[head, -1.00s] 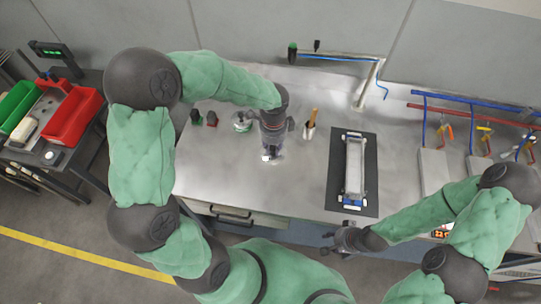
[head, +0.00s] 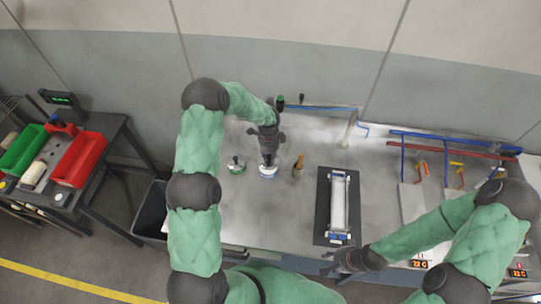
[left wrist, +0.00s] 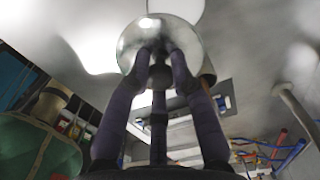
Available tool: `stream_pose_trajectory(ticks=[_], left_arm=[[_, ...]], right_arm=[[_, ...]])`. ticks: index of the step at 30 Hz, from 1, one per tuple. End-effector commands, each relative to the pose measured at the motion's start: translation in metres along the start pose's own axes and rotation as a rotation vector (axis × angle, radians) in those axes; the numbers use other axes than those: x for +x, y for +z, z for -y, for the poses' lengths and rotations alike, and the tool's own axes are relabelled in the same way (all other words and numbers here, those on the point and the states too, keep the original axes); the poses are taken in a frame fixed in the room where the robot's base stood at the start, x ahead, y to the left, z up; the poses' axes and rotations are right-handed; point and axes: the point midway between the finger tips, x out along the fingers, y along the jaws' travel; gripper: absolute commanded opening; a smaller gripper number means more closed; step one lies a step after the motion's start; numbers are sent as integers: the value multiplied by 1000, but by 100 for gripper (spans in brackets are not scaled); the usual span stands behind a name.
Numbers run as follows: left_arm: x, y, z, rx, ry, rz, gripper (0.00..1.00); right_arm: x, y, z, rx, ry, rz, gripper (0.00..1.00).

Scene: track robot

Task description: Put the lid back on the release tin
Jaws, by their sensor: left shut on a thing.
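My left gripper (head: 268,158) points down over the left part of the steel bench and is shut on a round, pale metallic disc, which looks like the lid (head: 268,174). In the left wrist view the fingers (left wrist: 160,58) close at the middle of the shiny disc (left wrist: 158,28). A low round container with a green edge and a dark upright piece, possibly the release tin (head: 236,167), stands just left of the gripper. I cannot tell whether the disc touches the bench. My right gripper (head: 333,262) is empty, its fingers apart, by the bench's front edge.
A tan-handled tool (head: 298,165) stands right of the left gripper. A long pale workpiece lies on a black mat (head: 324,195). A blue-and-grey pipe rig (head: 352,127) stands behind. Red (head: 80,160) and green bins sit on a side table. The bench between gripper and front edge is clear.

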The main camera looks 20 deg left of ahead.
Motion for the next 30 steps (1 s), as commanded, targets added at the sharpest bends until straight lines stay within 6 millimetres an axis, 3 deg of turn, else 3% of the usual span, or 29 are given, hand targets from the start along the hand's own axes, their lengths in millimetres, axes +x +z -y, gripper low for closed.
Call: stream_pose_trajectory(ticks=[3, 12, 30], left_arm=[[5, 5, 8, -1, 4, 1, 0], [24, 14, 21, -3, 2, 0, 0], [45, 17, 24, -3, 1, 0, 0]], right_arm=[[-20, 1, 7, 0, 0, 0, 40], [-43, 2, 15, 0, 0, 0, 40], [-46, 2, 16, 0, 0, 0, 40]])
